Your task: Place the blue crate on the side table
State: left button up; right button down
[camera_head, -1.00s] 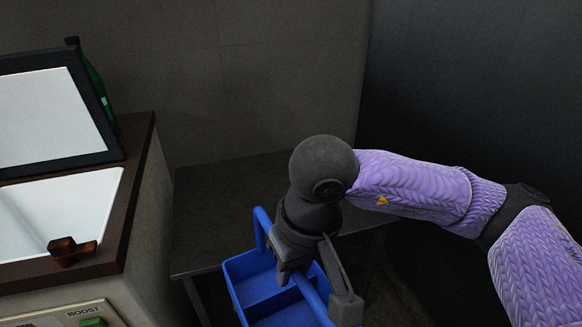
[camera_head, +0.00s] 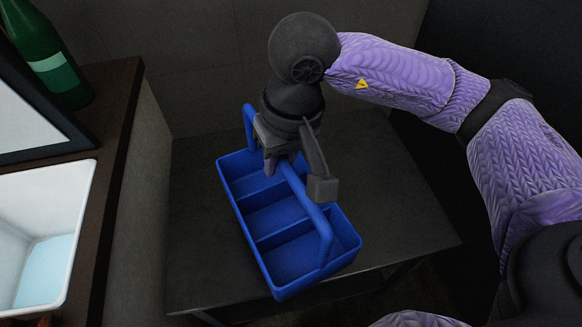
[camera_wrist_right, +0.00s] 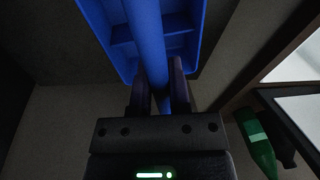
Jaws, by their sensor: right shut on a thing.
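The blue crate (camera_head: 250,232) is an open caddy with several compartments and a bar handle. In the head view it shows over the dark side table (camera_head: 405,235), and whether it touches the top I cannot tell. My right gripper (camera_head: 297,178) is shut on the crate's handle from above. In the right wrist view the blue handle runs between the fingers (camera_wrist_right: 158,95) and part of the crate (camera_wrist_right: 188,42) shows beyond them. The crate looks empty. My left gripper is not in view.
At left stands a dark-edged counter (camera_head: 120,120) with a white basin (camera_head: 75,220) and a raised lid (camera_head: 30,110). A green bottle (camera_head: 45,55) stands behind the lid. Walls close off the back. The table's right part is bare.

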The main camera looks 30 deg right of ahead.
jog(key=w+a+r+m+p, duration=0.2)
jog(key=w+r+p, duration=0.1)
jog(key=w+p, duration=0.15)
pick_arm(q)
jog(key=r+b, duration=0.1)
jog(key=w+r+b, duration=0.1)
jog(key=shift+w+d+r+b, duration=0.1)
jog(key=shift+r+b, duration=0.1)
jog(key=shift+b, duration=0.1)
pick_arm(e)
jog(key=shift+m, duration=0.4)
jog(key=f, duration=1)
jog(key=shift+a+f, duration=0.2)
jog(key=shift+a, duration=0.05)
jog(key=c, duration=0.7)
grip_release()
jog(key=shift+o, duration=0.6)
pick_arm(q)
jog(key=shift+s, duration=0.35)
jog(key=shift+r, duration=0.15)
pick_arm(e)
jog(key=shift+r, duration=0.1)
